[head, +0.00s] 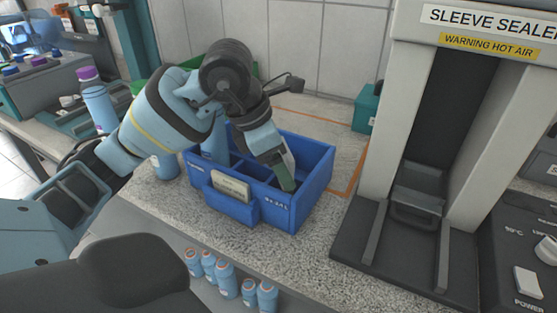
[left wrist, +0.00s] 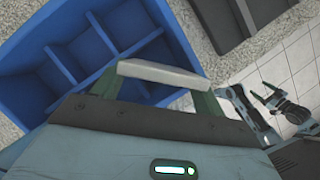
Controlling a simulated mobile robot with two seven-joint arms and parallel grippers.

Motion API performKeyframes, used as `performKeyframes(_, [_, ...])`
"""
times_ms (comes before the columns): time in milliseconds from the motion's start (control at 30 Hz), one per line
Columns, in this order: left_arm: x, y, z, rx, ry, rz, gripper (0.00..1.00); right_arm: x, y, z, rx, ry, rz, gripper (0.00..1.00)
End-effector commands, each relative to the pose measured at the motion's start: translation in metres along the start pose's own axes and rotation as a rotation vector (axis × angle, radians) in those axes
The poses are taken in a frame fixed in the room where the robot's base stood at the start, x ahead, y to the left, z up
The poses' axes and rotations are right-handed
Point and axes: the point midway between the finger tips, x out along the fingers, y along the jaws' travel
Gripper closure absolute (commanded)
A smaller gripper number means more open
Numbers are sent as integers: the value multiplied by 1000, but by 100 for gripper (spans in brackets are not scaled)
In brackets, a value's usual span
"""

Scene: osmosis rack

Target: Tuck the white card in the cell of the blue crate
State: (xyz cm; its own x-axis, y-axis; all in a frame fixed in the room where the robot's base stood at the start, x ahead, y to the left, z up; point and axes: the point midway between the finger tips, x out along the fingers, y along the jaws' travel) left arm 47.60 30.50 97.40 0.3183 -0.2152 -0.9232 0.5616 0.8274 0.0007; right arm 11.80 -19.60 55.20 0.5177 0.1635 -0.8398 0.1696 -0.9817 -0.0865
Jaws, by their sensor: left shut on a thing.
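The blue crate (head: 291,212) stands on the speckled counter, its inside split into cells by dividers; it also shows in the left wrist view (left wrist: 22,103). My left gripper (head: 285,172) reaches down over the right part of the crate, fingertips at its opening. It is shut on the white card (left wrist: 158,73), which spans the two green fingers in the left wrist view. In the head view the card shows only as a pale sliver beside the fingers. I cannot tell how deep it sits.
A cream card or label (head: 231,186) sits in the crate's front pocket. A blue bottle (head: 215,145) stands at the crate's left. Several small bottles (head: 226,278) line the counter's front. The sleeve sealer (head: 405,130) stands at right, with bare counter between.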

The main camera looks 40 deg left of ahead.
Motion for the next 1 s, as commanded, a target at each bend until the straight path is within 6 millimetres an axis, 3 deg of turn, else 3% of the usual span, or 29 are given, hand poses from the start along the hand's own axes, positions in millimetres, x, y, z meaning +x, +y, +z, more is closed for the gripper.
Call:
performKeyframes(700, [-3,0,1,0,0,0,50,-2,0,-3,0,3,0,23])
performKeyframes(733, [-3,0,1,0,1,0,24,-2,0,-3,0,3,0,23])
performKeyframes(900, [-3,0,1,0,1,0,3,-2,0,-3,0,2,0,23])
performKeyframes(1000, [-3,0,1,0,0,0,3,-2,0,-2,0,2,0,23])
